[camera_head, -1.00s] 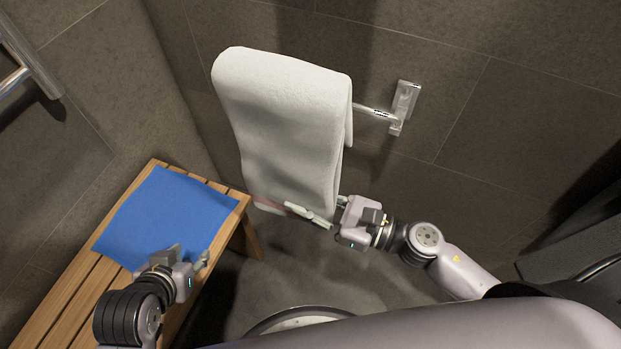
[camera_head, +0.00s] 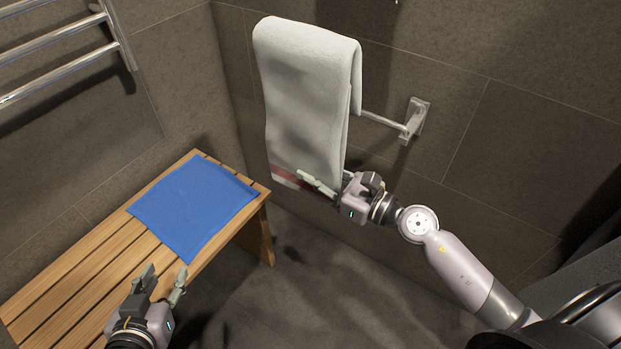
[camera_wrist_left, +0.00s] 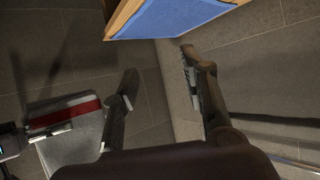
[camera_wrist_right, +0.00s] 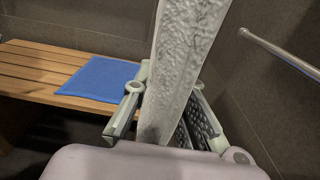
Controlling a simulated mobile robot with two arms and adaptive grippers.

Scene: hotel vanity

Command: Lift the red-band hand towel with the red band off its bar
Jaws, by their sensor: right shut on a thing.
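The white hand towel (camera_head: 310,90) hangs folded over a metal bar (camera_head: 382,119) on the tiled wall. Its red band (camera_head: 286,174) shows near the lower hem; it also shows in the left wrist view (camera_wrist_left: 64,114). My right gripper (camera_head: 327,183) is at the towel's lower right edge and is shut on the towel. In the right wrist view the towel (camera_wrist_right: 186,60) runs up from between the fingers. My left gripper (camera_head: 163,281) is open and empty, near the front of the bench and away from the towel; its spread fingers show in the left wrist view (camera_wrist_left: 160,85).
A wooden slatted bench (camera_head: 70,262) stands at left with a flat blue cloth (camera_head: 193,207) on it. A chrome rail rack (camera_head: 62,70) is on the left wall. The bar's wall bracket (camera_head: 416,120) is right of the towel. Floor between bench and right arm is clear.

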